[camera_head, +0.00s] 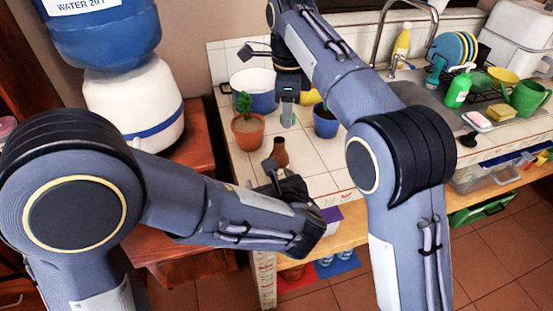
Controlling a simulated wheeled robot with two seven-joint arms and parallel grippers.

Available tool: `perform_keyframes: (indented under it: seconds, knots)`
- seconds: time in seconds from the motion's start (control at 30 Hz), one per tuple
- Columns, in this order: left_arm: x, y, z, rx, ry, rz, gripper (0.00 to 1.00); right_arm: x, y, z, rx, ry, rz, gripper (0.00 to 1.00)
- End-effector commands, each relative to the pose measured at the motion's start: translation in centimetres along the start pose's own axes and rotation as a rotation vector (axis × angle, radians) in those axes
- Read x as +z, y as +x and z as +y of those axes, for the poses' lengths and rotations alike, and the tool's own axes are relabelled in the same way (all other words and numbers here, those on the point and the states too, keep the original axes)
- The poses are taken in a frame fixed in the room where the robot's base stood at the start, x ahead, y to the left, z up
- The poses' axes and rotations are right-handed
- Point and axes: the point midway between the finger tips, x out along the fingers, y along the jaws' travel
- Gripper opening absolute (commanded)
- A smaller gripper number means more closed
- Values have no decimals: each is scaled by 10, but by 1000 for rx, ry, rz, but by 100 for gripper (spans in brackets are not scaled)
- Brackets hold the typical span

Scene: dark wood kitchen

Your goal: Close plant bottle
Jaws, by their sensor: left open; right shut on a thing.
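A small brown bottle (280,152) with a narrow neck stands on the tiled counter, and its lower part is hidden by my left gripper. My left gripper (272,170) is open right at the bottle, on its near side. I cannot tell whether its fingers touch the bottle. My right gripper (287,117) points down above the counter, behind and slightly right of the bottle's top. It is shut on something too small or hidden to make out.
A potted plant in a terracotta pot (247,131) stands left of the bottle, and a blue pot (326,121) stands to the right. A white-and-blue cooking pot (255,91) is behind. A green soap bottle (458,88) stands by the sink. Some tiles (312,165) right of the bottle are clear.

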Motion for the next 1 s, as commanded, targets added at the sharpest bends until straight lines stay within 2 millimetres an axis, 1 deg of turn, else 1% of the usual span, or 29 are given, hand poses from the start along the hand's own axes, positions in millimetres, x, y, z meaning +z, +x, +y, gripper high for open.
perform_keyframes:
  seconds: [0.03,0.1,0.17,0.27,0.57,0.67,0.77,1.0]
  knots:
    - [-8,-2,-15,-39,68,-28,72,8,-5,4,-3,25,0,11]
    - [-12,-5,-28,-74,126,-55,72,13,-12,8,-2,55,1,11]
    - [-14,-6,-34,-91,153,-69,72,15,-16,10,-1,69,1,11]
    - [-14,-7,-37,-99,166,-76,72,16,-17,11,1,77,1,11]
    - [-14,-5,-36,-96,161,-73,72,16,-17,11,1,76,1,11]
    - [-13,3,-37,-95,160,-73,72,16,-17,11,1,76,1,11]
    - [-13,18,-38,-93,160,-72,72,16,-16,11,1,76,1,11]
    - [-10,64,-42,-91,158,-72,72,15,-16,11,1,75,1,11]
